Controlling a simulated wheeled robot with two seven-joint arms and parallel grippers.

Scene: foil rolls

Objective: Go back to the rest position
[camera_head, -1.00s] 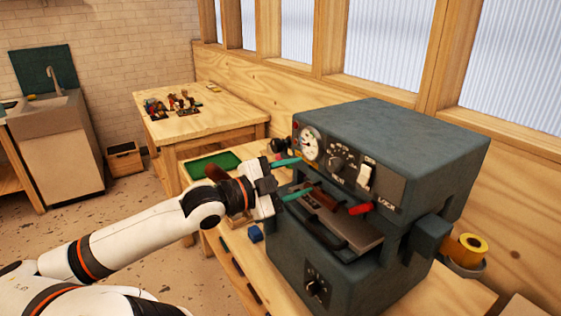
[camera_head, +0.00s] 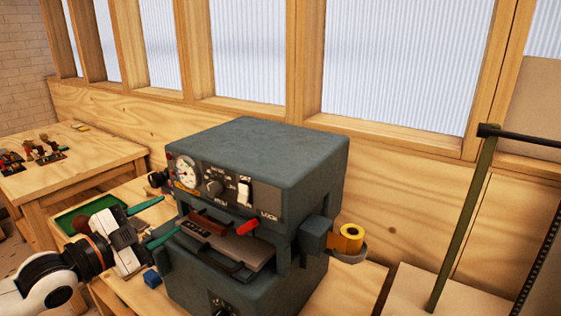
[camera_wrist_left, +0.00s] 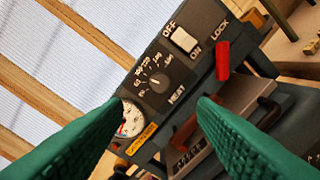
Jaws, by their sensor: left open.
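My left gripper (camera_head: 155,222) is open and empty, with its two green fingers at the left front of the dark grey-green machine (camera_head: 265,145). In the left wrist view the green fingers (camera_wrist_left: 155,140) stand apart, and the machine's panel (camera_wrist_left: 165,75) with gauge, knob, switch and red lever shows beyond them. I cannot tell whether a fingertip touches the machine. My right gripper is not in view.
The machine stands on a wooden bench (camera_head: 130,292). A green tray (camera_head: 80,220) and a blue block (camera_head: 151,278) lie by my left gripper. A yellow foil roll (camera_head: 350,238) is at the machine's right. Another table (camera_head: 75,175) stands at the left, and a green-framed stand (camera_head: 463,225) at the right.

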